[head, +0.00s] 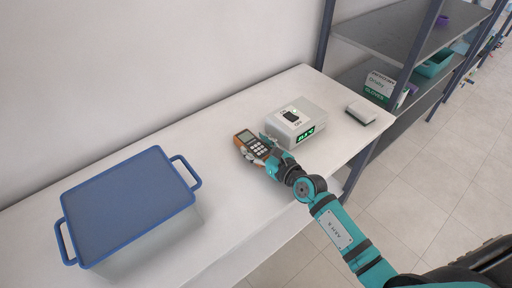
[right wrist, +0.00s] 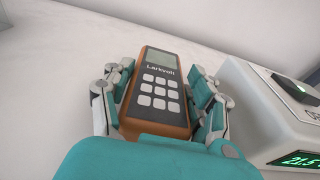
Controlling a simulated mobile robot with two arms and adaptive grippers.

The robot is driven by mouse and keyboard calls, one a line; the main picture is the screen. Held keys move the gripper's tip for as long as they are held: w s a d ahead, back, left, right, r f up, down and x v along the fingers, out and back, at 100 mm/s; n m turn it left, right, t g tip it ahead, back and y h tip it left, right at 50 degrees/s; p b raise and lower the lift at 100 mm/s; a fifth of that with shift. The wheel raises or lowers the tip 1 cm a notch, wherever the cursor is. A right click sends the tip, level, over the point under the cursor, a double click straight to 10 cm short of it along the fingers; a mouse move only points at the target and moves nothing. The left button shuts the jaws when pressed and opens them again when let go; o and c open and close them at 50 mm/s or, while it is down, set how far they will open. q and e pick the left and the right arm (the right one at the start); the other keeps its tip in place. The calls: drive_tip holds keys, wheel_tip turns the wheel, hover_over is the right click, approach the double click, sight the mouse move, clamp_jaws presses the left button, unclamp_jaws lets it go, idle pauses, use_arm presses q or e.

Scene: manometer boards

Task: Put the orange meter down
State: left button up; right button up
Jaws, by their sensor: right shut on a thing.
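The orange meter (head: 253,145) has a grey screen and a dark keypad with pale keys. My right gripper (head: 264,152) is shut on it, at the middle of the white table. In the right wrist view the meter (right wrist: 158,90) lies between the two fingers of the right gripper (right wrist: 160,100), screen end pointing away. It is on or just above the table top; I cannot tell whether it touches. My left gripper is not in view.
A white device (head: 296,122) with a green display stands close to the right of the meter. A blue-lidded box (head: 130,205) fills the table's left part. A small white block (head: 361,112) lies at the right end. The table (head: 225,185) is bare between box and meter. Shelves (head: 385,45) stand behind right.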

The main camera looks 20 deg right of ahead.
drive_tip(key=o, duration=1.5)
drive_tip(key=shift+f, duration=0.1)
drive_tip(key=v, duration=1.1)
drive_tip(key=shift+s+a, duration=0.1)
drive_tip(key=shift+s, duration=0.5)
drive_tip(key=shift+r, duration=0.3)
